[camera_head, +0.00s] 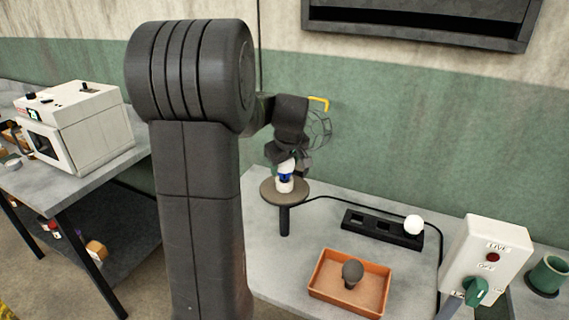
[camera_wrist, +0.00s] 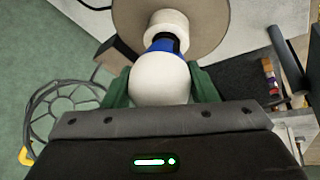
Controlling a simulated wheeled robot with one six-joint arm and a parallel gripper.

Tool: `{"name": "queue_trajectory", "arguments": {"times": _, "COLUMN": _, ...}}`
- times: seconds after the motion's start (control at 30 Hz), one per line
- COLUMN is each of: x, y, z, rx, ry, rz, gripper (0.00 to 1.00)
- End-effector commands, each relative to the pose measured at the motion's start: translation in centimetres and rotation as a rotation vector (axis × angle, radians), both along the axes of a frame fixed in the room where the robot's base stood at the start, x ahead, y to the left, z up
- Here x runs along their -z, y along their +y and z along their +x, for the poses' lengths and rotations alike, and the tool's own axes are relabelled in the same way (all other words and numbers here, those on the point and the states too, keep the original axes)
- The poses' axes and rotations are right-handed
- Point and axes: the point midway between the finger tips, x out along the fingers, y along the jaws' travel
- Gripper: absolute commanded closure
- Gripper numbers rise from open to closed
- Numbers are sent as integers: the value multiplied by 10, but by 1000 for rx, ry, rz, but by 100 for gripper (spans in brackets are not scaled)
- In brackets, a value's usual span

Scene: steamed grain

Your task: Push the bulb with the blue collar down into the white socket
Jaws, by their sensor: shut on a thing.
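The bulb with the blue collar (camera_wrist: 161,78) has a white round globe. My gripper (camera_wrist: 160,88) has green fingers shut on the globe from both sides. The blue collar points at the white socket (camera_wrist: 165,30), which stands on a round tan disc (camera_wrist: 205,35). In the head view the blue collar (camera_head: 285,176) shows just above the white socket (camera_head: 284,187) on the round stand (camera_head: 270,191). The collar meets or nearly meets the socket; I cannot tell how deep the bulb's base sits. My gripper (camera_head: 287,163) covers part of the globe there.
An orange tray (camera_head: 318,287) with a dark bulb (camera_head: 352,272) stands in front on the table. A black strip (camera_head: 375,228) with a white bulb (camera_head: 413,225) lies behind it. A switch box (camera_head: 490,255) stands at the right. A wire cage (camera_wrist: 62,112) is beside my gripper.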

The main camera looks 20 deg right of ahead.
Motion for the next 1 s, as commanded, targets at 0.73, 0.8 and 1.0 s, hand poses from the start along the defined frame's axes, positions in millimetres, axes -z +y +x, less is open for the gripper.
{"name": "queue_trajectory", "arguments": {"times": 0.73, "x": -17, "y": 2, "z": -8, "rx": 1, "ry": -3, "rz": -2, "gripper": 22}}
{"name": "queue_trajectory", "arguments": {"times": 0.8, "x": -30, "y": 3, "z": -14, "rx": 1, "ry": -5, "rz": -3, "gripper": 22}}
{"name": "queue_trajectory", "arguments": {"times": 1.0, "x": -73, "y": 8, "z": -33, "rx": 0, "ry": -4, "rz": -3, "gripper": 22}}
